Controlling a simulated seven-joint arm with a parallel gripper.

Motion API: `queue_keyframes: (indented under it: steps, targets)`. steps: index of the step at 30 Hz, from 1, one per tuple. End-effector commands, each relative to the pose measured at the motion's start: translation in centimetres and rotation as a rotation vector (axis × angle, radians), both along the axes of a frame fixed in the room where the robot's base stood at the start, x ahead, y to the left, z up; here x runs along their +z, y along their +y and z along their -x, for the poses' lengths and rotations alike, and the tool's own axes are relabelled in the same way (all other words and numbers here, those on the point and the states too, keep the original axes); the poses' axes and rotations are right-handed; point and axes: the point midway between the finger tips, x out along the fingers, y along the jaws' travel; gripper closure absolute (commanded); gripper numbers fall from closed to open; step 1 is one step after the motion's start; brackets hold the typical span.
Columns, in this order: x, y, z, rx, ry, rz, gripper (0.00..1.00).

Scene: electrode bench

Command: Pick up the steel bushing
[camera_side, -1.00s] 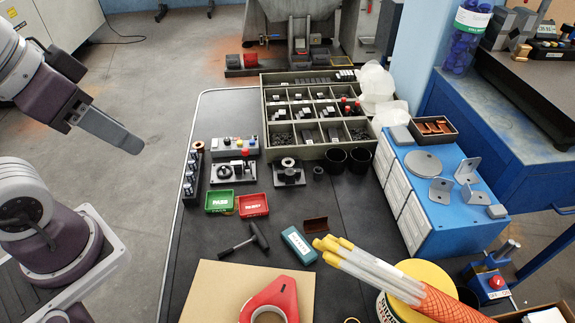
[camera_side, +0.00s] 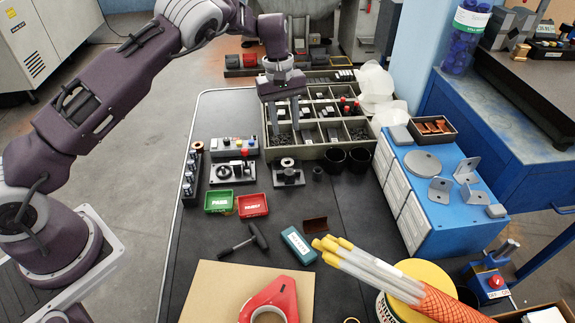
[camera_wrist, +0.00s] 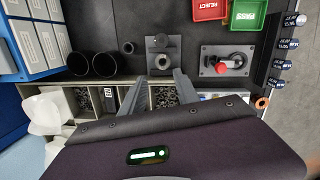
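My gripper (camera_side: 284,130) is over the front left of the compartment tray, above and behind the bushing. Its two fingers are spread and nothing shows between them; they also show in the wrist view (camera_wrist: 161,78).
A divided tray (camera_side: 313,152) of small parts lies below my gripper. Two black cups (camera_side: 347,158) stand right of the bushing. A toggle clamp fixture (camera_side: 233,172) and green (camera_side: 219,201) and red (camera_side: 253,205) trays lie left. Bare bench lies in front of the bushing.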

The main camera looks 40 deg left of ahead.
Motion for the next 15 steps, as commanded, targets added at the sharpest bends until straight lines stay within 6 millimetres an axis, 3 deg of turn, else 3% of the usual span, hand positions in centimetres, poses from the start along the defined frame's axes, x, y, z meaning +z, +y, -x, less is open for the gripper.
queue_keyframes:
  steps: [1, 3, 15]
  targets:
    - [-2.6, -0.1, -0.3, 0.002, 0.025, -0.016, 0.63]
    - [-4.8, -0.4, -0.4, 0.007, 0.044, -0.026, 0.63]
    - [-11.5, -0.8, 0.2, 0.008, 0.058, -0.031, 0.63]
